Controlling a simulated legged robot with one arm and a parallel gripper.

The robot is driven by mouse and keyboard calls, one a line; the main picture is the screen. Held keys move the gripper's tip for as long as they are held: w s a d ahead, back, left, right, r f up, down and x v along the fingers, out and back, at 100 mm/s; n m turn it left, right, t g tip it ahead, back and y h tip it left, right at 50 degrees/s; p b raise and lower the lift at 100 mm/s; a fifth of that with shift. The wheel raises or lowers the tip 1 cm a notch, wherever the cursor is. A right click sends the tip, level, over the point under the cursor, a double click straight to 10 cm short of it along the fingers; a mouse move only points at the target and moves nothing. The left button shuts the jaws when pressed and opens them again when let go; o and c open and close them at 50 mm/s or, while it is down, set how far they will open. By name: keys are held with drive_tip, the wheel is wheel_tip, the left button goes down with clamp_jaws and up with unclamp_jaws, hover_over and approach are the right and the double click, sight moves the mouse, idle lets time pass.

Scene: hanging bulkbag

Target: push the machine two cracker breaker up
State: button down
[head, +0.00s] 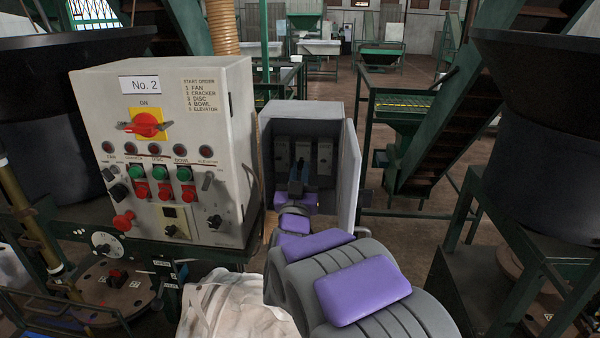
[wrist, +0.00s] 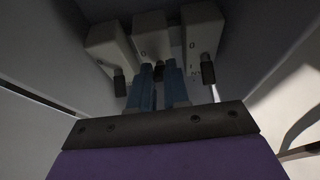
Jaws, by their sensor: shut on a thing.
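An open grey breaker box (head: 350,180) holds three pale breakers side by side. In the wrist view they are the left breaker (wrist: 108,45), the middle breaker (wrist: 150,36) and the right breaker (wrist: 201,28). Each has a dark lever on its lower end. My gripper (head: 297,172) reaches into the box. In the wrist view its blue fingers (wrist: 158,76) are shut on the middle breaker's lever (wrist: 158,72), one finger on each side. The left lever (wrist: 120,84) and right lever (wrist: 208,73) stand free. No label naming the cracker is readable on the breakers.
Left of the box stands a control panel (head: 90,95) marked "No. 2", with switches and buttons. The box door stands open to the right of my arm. A white bulk bag (head: 228,308) is below the panel. Dark hoppers (head: 545,90) and green stairs flank the scene.

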sight(301, 158)
drive_tip(key=shift+r+p, duration=0.25)
drive_tip(key=shift+p, duration=0.05)
drive_tip(key=r+g+p, duration=0.1)
drive_tip(key=p, duration=0.1)
drive_tip(key=shift+s+p, duration=0.1)
drive_tip(key=shift+p, duration=0.25)
drive_tip(key=r+g+p, duration=0.1)
drive_tip(key=g+p, duration=0.1)
drive_tip(key=p, duration=0.2)
drive_tip(key=g+p, duration=0.1)
drive_tip(key=p, duration=0.3)
drive_tip(key=r+g+p, duration=0.1)
drive_tip(key=g+p, duration=0.1)
drive_tip(key=p, duration=0.2)
drive_tip(key=g+p, duration=0.1)
drive_tip(key=p, duration=0.2)
drive_tip(key=g+p, duration=0.1)
drive_tip(key=p, duration=0.3)
drive_tip(key=shift+r, duration=0.4)
drive_tip(key=g+p, duration=0.1)
drive_tip(key=p, duration=0.1)
drive_tip(key=shift+w+p, duration=0.2)
drive_tip(key=shift+p, duration=0.15)
drive_tip(key=shift+f+g+p, duration=0.25)
drive_tip(key=shift+g+p, duration=0.25)
drive_tip(key=shift+p, duration=0.8)
